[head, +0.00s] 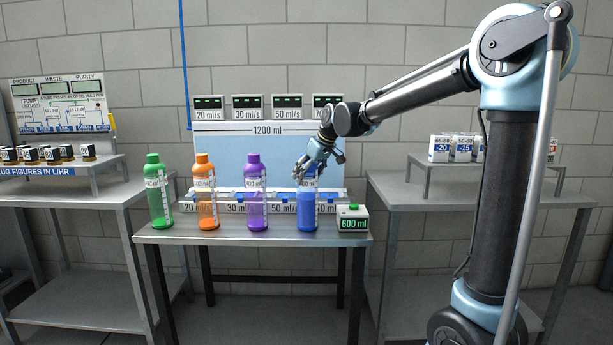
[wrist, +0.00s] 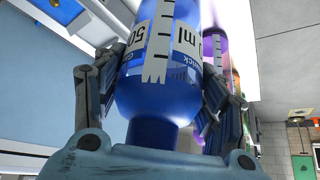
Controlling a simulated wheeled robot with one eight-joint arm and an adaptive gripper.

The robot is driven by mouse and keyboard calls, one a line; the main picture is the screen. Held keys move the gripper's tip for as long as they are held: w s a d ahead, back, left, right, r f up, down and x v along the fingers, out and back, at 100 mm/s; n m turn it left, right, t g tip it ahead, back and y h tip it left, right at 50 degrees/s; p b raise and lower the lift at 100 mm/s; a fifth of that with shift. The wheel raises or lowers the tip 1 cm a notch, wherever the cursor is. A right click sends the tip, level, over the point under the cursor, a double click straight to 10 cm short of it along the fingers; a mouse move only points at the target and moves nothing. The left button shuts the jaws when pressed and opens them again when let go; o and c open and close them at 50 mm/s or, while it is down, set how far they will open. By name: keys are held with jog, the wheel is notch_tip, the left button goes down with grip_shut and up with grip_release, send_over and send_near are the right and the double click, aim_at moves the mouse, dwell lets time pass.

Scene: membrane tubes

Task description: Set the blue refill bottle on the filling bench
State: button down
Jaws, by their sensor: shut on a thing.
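The blue refill bottle (head: 306,207) stands upright at the right of a row of bottles on the filling bench (head: 215,236) in the head view. Its base appears to touch the bench top, but I cannot tell for sure. My gripper (head: 312,166) is at the bottle's upper part and hides its cap. In the wrist view the blue bottle (wrist: 160,105) fills the middle, and the fingers of my gripper (wrist: 160,95) close on it from both sides.
Purple (head: 257,208), orange (head: 206,207) and green (head: 157,205) bottles stand to the left on the bench. A 600 ml box with a green button (head: 352,218) is just right of the blue bottle. A dispenser panel (head: 240,150) stands behind. Side tables flank the bench.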

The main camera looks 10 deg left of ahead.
jog(key=shift+c, duration=1.8)
grip_release()
jog(key=v, duration=1.2)
jog(key=s+d+f+m+h, duration=0.1)
jog(key=s+d+f+m, duration=0.15)
jog(key=d, duration=0.55)
jog(key=s+d+f+m+h, duration=0.1)
jog(key=s+d+f, duration=0.1)
jog(key=d+f, duration=0.35)
jog(key=s+d+f+m+g+h, duration=0.1)
jog(key=s+d+f+m+h, duration=0.2)
jog(key=s+d+f, duration=2)
jog(key=d+m, duration=0.3)
jog(key=m, duration=0.2)
jog(key=shift+s+h, duration=0.25)
jog(key=shift+h, duration=0.05)
jog(key=shift+f, duration=0.1)
